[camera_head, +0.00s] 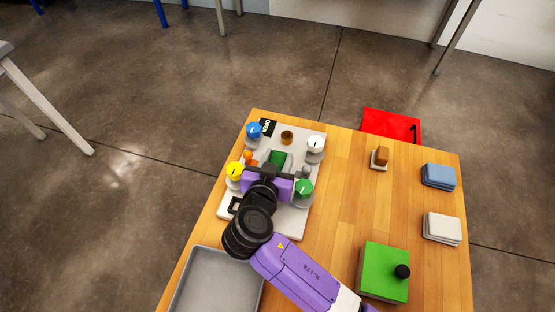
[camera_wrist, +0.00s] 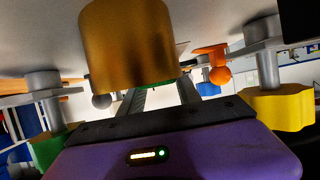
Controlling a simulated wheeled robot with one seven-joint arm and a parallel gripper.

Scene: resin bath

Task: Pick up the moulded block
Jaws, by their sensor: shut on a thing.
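A dark green block (camera_head: 279,160), which I take to be the moulded block, is low over the middle of the pale panel (camera_head: 286,221). My gripper (camera_head: 272,167) reaches down over the panel and is shut on this block. In the wrist view, the two fingers run up to a thin strip of green block (camera_wrist: 152,86). A gold-brown cylinder (camera_wrist: 130,45) stands in front and hides most of the block and the fingertips there. I cannot tell whether the block still touches the panel.
Blue (camera_head: 254,130), white (camera_head: 315,143), yellow (camera_head: 234,170) and green (camera_head: 304,187) knobs surround my gripper. The brown cylinder (camera_head: 287,137) stands just beyond. A grey tray (camera_head: 190,285) lies front left. A green box (camera_head: 382,270) and stacked pads (camera_head: 438,176) are right.

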